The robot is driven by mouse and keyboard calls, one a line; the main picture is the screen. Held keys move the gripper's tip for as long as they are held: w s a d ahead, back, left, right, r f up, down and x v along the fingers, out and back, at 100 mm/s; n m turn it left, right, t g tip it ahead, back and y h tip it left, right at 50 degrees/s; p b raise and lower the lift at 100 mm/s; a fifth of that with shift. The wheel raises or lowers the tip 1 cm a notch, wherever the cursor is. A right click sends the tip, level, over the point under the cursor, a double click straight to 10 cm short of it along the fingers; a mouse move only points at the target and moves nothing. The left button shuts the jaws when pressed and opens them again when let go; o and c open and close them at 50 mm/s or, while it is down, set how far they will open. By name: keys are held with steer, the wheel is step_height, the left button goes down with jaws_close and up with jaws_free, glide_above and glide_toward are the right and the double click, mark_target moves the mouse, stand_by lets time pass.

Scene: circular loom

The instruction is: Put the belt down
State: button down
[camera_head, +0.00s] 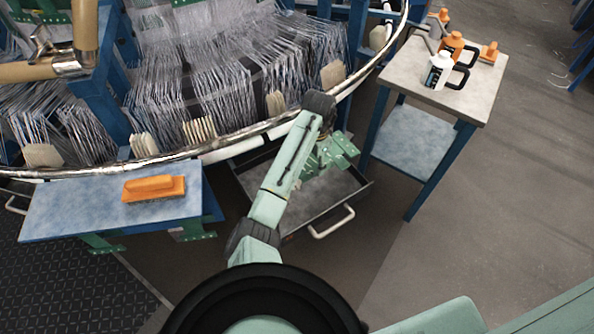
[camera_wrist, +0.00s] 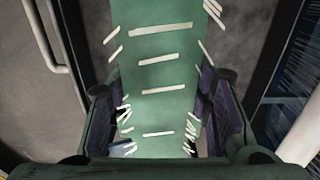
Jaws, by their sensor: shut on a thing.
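The belt (camera_wrist: 160,75) is a green strip with white stitch-like bars across it and along its edges. In the wrist view it runs between the two dark fingers of my gripper (camera_wrist: 160,95), which is shut on it. In the head view a green piece that looks like the belt (camera_head: 342,146) shows at the end of my arm, above an open grey drawer (camera_head: 346,203). The fingers are mostly hidden there by my arm. I cannot tell whether the belt touches the drawer.
The loom's metal rim (camera_head: 226,142) curves just behind my arm. A blue-framed table (camera_head: 60,207) at left carries an orange-handled brush (camera_head: 153,189). The right floor is clear.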

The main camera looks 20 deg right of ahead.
mark_target(312, 186)
step_height(312, 186, down, 10)
steer(key=shift+s+r+p, duration=0.1)
steer(key=shift+s+p, duration=0.05)
steer(key=shift+p, duration=0.4)
steer(key=c, duration=0.8)
jaws_free()
step_height(312, 186, up, 12)
steer(key=shift+r+b, duration=0.1)
steer(key=shift+b, duration=0.75)
